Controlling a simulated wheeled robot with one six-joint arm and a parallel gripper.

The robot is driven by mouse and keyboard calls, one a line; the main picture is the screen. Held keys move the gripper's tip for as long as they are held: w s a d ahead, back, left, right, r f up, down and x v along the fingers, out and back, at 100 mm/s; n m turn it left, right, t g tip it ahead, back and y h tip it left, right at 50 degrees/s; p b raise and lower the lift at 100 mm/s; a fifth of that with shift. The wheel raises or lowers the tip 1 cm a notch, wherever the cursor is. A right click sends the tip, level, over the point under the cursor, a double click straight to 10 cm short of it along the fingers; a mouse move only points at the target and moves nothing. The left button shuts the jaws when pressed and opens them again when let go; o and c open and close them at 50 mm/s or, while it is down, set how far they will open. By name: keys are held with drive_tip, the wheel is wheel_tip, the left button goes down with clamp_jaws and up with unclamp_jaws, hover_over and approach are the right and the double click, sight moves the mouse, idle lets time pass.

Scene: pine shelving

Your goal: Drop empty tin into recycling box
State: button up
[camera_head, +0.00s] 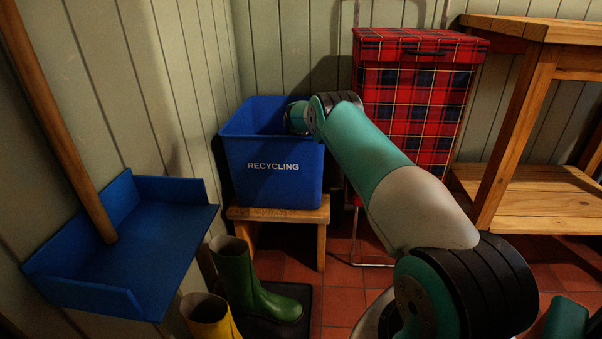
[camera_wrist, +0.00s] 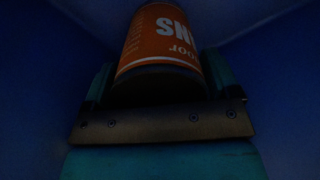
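The blue recycling box (camera_head: 272,185), lettered "RECYCLING", stands on a low wooden stool. My arm reaches over its right side, and my wrist is at the box's opening. My gripper (camera_wrist: 160,72) is hidden from the head view by the wrist and box. In the dim wrist view, an orange tin (camera_wrist: 160,40) with white lettering lies between the two fingers, which appear to press on its sides. Dark blue walls surround it, so the tin seems to be inside the box. Its contents and the box floor cannot be made out.
The wooden stool (camera_head: 322,215) carries the box. A red tartan bag (camera_head: 415,105) on a metal frame stands close right, beside a wooden shelf unit (camera_head: 545,200). A blue shovel (camera_head: 130,255), a green boot (camera_head: 240,285) and a yellow boot (camera_head: 208,318) are at left and front.

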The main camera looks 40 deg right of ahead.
drive_tip(key=shift+o, duration=1.2)
wheel_tip(320, 180, up, 13)
drive_tip(key=p, duration=0.5)
drive_tip(key=shift+r, duration=0.2)
